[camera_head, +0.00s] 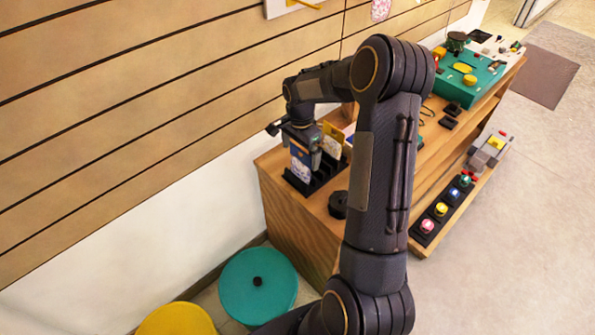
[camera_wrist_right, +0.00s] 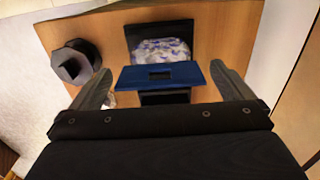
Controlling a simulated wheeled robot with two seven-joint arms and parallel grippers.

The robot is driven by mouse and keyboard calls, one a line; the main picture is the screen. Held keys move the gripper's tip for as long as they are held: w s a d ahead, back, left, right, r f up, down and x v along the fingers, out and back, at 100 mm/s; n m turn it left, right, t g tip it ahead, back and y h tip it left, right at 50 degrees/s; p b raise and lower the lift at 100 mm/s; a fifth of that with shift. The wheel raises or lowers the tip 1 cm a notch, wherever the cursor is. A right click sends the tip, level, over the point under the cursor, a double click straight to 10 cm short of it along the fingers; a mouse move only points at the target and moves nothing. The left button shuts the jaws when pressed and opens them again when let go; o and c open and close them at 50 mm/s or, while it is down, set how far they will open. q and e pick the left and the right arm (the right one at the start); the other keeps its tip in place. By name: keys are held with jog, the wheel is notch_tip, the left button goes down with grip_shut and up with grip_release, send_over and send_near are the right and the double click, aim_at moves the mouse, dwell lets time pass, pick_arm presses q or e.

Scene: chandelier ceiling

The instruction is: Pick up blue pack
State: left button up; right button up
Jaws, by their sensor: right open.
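The blue pack (camera_head: 299,160) stands in a black slotted holder (camera_head: 322,178) at the near left end of the wooden bench. It has a blue top and a pale patterned front. In the right wrist view the blue pack (camera_wrist_right: 160,75) lies between the two fingers, with gaps on both sides. My right gripper (camera_head: 300,150) is over the pack; it also shows in the right wrist view (camera_wrist_right: 163,88), open and apart from the pack. My left gripper is out of view.
A yellow pack (camera_head: 331,145) stands behind in the holder. A black round part (camera_head: 338,204) sits beside the holder, and a teal box (camera_head: 468,80) is farther along the bench (camera_head: 300,215). A teal stool (camera_head: 259,284) and yellow stool (camera_head: 176,320) stand on the floor; the wall is close left.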

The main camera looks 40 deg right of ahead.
aim_at(301, 160)
notch_tip(301, 160, down, 4)
jog(key=shift+f, duration=0.2)
jog(key=shift+c, duration=0.4)
jog(key=shift+d, duration=0.1)
jog(key=c, duration=0.9)
jog(key=shift+r, duration=0.1)
